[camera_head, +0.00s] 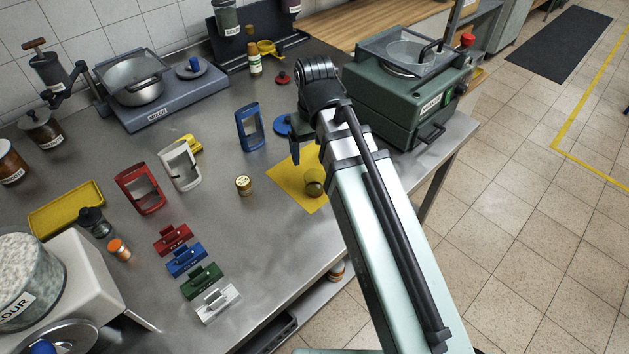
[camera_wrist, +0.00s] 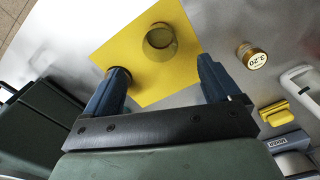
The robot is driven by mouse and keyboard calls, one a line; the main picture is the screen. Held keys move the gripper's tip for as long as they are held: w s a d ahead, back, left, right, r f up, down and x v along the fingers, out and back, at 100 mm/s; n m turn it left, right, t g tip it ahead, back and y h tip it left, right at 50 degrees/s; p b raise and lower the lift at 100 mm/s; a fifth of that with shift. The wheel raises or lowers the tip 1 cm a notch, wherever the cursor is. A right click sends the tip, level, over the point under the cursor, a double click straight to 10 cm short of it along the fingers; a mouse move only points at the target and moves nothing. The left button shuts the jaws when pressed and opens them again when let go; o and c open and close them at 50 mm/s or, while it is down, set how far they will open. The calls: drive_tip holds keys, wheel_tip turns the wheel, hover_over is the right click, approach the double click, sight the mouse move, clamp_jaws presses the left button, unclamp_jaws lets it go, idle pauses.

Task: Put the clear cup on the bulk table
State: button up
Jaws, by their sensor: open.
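The clear cup (camera_head: 314,183) stands on a yellow sheet near the front edge of the steel table. It looks yellow-tinted through its wall. In the wrist view the cup (camera_wrist: 160,42) is beyond and between my two blue fingers. My gripper (camera_wrist: 162,70) is open and empty above the sheet, apart from the cup. In the head view my arm hides most of the gripper. No surface shows a readable bulk label, so I cannot tell which one is the bulk table.
The yellow sheet (camera_head: 287,180) has a small gold-lidded jar (camera_head: 243,185) to its left. A green machine (camera_head: 405,95) stands at the right. Colored frames and label holders (camera_head: 203,268) occupy the left. A wooden-topped surface (camera_head: 370,18) is at the back.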

drive_tip(key=m+h, duration=0.1)
drive_tip(key=m, duration=1.9)
hover_over(315, 178)
drive_tip(key=s+a, duration=0.1)
drive_tip(key=s, duration=0.2)
drive_tip(key=shift+f, duration=2.7)
drive_tip(key=shift+w+d+f, duration=0.1)
drive_tip(key=shift+d+f, duration=0.05)
drive_tip(key=shift+f, duration=0.7)
drive_tip(key=shift+w+d+f, duration=0.15)
drive_tip(key=shift+d+f, duration=0.05)
drive_tip(key=shift+f, duration=0.7)
drive_tip(key=shift+w+d+f, duration=0.1)
drive_tip(key=shift+d+f, duration=0.05)
drive_tip(key=shift+f, duration=0.7)
drive_tip(key=shift+c, duration=0.5)
drive_tip(key=c, duration=1.1)
